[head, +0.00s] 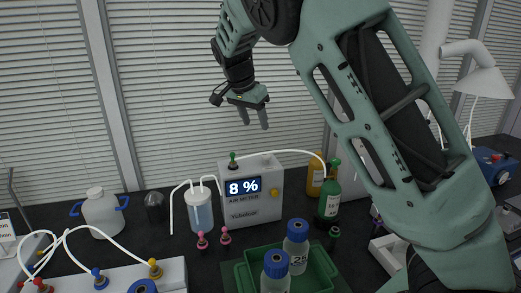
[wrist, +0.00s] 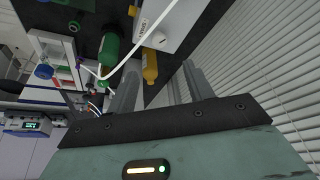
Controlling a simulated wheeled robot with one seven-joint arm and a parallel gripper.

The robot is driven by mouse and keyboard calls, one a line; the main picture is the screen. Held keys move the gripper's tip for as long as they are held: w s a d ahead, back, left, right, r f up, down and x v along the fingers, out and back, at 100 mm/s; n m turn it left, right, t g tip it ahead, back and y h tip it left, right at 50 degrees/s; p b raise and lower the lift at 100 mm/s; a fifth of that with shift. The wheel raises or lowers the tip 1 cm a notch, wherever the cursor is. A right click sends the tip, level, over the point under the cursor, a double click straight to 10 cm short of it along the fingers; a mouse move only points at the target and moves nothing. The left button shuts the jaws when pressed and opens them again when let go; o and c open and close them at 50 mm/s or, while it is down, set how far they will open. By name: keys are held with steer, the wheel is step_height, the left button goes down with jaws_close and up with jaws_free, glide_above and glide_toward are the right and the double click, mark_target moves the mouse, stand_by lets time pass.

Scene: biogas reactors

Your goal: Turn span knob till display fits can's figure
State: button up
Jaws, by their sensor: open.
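The air meter (head: 252,192) is a white box on the dark bench in the head view. Its display (head: 243,187) reads "8 %". A yellow-orange knob (head: 274,191) sits on its front, right of the display; I cannot tell if it is the span knob. A green can (head: 329,195) with a white label stands right of the meter; its figure is too small to read. It also shows in the wrist view (wrist: 109,50). My gripper (head: 254,117) is open and empty, in the air above the meter. Its fingers show in the wrist view (wrist: 160,88).
A yellow can (head: 316,184) stands behind the green can. A white tube runs from the meter to the green can. A clear vessel (head: 199,212) is left of the meter. A green tray (head: 315,268) with blue-capped bottles (head: 297,244) stands in front.

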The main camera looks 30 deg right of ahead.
mark_target(266, 155)
steer(key=p+x, duration=0.2)
steer(key=x, duration=1.1)
steer(key=shift+s+f, duration=0.1)
steer(key=shift+f, duration=0.1)
steer(key=c, duration=1)
